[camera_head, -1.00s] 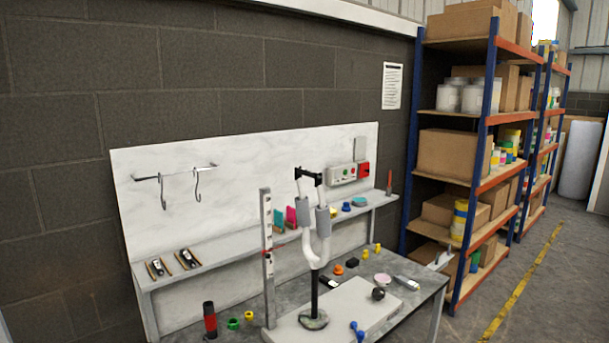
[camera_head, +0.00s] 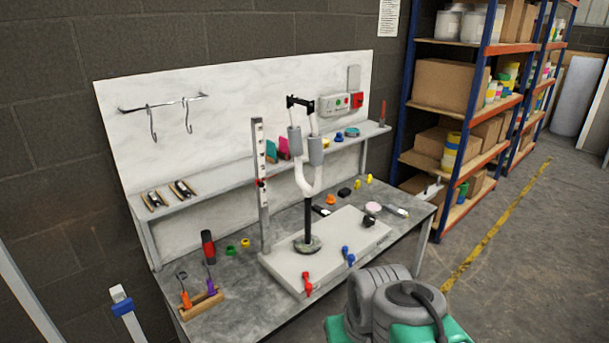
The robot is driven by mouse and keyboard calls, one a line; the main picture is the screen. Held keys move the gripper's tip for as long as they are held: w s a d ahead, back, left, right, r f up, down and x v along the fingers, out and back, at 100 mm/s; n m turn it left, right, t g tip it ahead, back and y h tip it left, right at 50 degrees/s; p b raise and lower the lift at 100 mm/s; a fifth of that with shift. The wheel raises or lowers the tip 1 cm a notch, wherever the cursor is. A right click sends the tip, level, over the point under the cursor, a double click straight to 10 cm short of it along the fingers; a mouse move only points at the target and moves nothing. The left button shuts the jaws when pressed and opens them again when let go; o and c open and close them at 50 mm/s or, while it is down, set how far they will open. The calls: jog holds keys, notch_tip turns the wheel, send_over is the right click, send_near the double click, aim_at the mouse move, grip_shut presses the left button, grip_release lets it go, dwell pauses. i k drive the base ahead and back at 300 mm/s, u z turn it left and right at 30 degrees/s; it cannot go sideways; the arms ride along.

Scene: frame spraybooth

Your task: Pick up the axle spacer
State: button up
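A white fork (camera_head: 304,178) with grey sleeves stands upright, prongs up, on a black post above the workbench. A short black bar (camera_head: 300,102) spans its two prong tips; by its place it looks like the axle spacer, though no label shows. Its ends meet the prong tips, but how they are joined is too small to tell. The post's round foot (camera_head: 307,245) stands on a pale grey slab (camera_head: 345,250). My gripper is not in view.
A tall slotted upright (camera_head: 261,190) stands left of the fork. Small tools and coloured parts lie around the slab. A wall-side shelf (camera_head: 220,187) and hook rail (camera_head: 165,104) are behind. A grey and green rounded body (camera_head: 400,300) fills the lower right. Open floor lies right.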

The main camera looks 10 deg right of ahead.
aim_at(294, 100)
jog(key=u, duration=0.05)
jog(key=i, duration=1.1)
jog(key=u, duration=0.75)
jog(key=i, duration=0.25)
jog(key=u, duration=0.2)
